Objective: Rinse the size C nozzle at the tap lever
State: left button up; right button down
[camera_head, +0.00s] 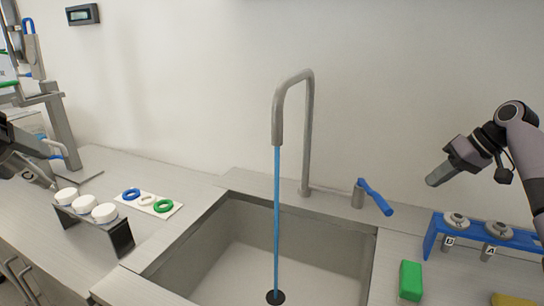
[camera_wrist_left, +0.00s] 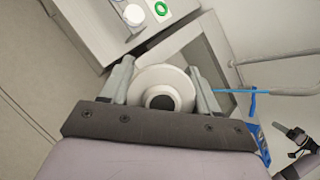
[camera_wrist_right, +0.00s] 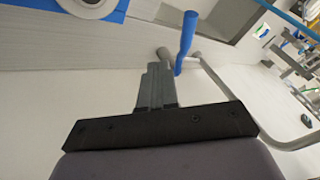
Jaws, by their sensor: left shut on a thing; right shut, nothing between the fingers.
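The tap (camera_head: 308,130) stands behind the sink (camera_head: 213,222), and a blue water stream (camera_head: 276,215) falls from its spout to the drain. The tap lever (camera_head: 373,195) has a blue handle tilted to the right; it also shows in the right wrist view (camera_wrist_right: 187,40). My left gripper (camera_wrist_left: 160,75) is shut on a pale round nozzle (camera_wrist_left: 150,82) with a dark centre hole; no letter is readable on it. In the head view this gripper is at the left edge, away from the water. My right gripper (camera_head: 432,182) is shut and empty, above and right of the lever.
A blue rack (camera_head: 433,236) at the right holds nozzles marked B and A. A green block (camera_head: 411,281) and a yellow block (camera_head: 512,300) lie in front. At left are a dark stand (camera_head: 122,237) with white-capped jars and a white strip with coloured rings (camera_head: 132,194).

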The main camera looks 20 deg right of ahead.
aim_at(374, 195)
pick_arm(q)
jog(key=shift+r+p, duration=0.4)
jog(key=shift+r, duration=0.05)
jog(key=shift+r+p, duration=0.3)
jog(key=shift+r, duration=0.15)
pick_arm(e)
jog(key=w+a+f, duration=0.3)
jog(key=a+f, duration=0.3)
jog(key=shift+w+a+f, duration=0.25)
jog(key=shift+w+f, duration=0.1)
jog(key=shift+w, duration=0.05)
pick_arm(q)
jog(key=shift+w+d, duration=0.1)
